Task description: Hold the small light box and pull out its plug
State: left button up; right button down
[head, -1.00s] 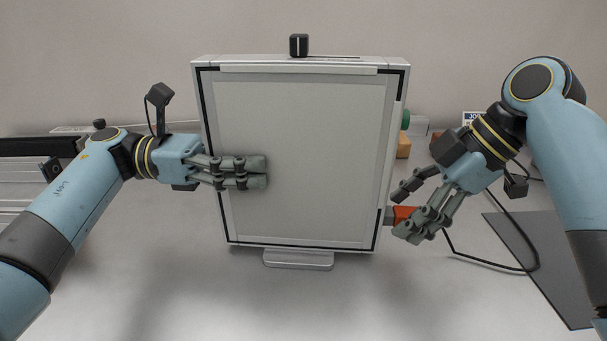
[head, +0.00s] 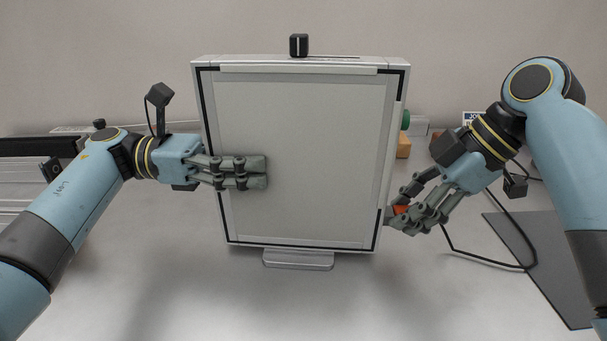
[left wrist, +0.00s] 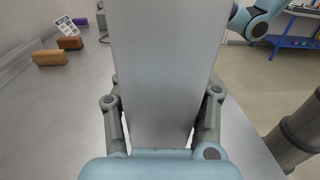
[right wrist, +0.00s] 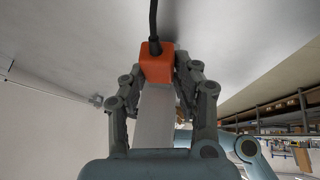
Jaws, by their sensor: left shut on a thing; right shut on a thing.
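The light box (head: 300,160) stands upright on its small foot, its pale panel facing me in the head view. My left gripper (head: 262,172) is shut on the box at its left side, with one set of fingers across the front panel. In the left wrist view the box (left wrist: 165,75) fills the space between the fingers. The orange plug (head: 400,209) is at the box's lower right edge, mostly covered by my right gripper (head: 398,212), which is shut on it. The right wrist view shows the plug (right wrist: 157,64) between the fingertips, with a black cable running from it.
The black cable (head: 490,262) loops over the table to the right, near a dark mat (head: 540,265). An orange-brown block (head: 404,146) and a green round thing (head: 405,120) are behind the box's right edge. The table in front is clear.

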jog(key=shift+d, duration=0.1)
jog(key=shift+s+d, duration=0.15)
jog(key=shift+d, duration=0.95)
jog(key=shift+s+d, duration=0.1)
jog(key=shift+d, duration=1)
pick_arm(q)
jog(key=o, duration=1.4)
pick_arm(e)
notch_tip(320, 180, up, 4)
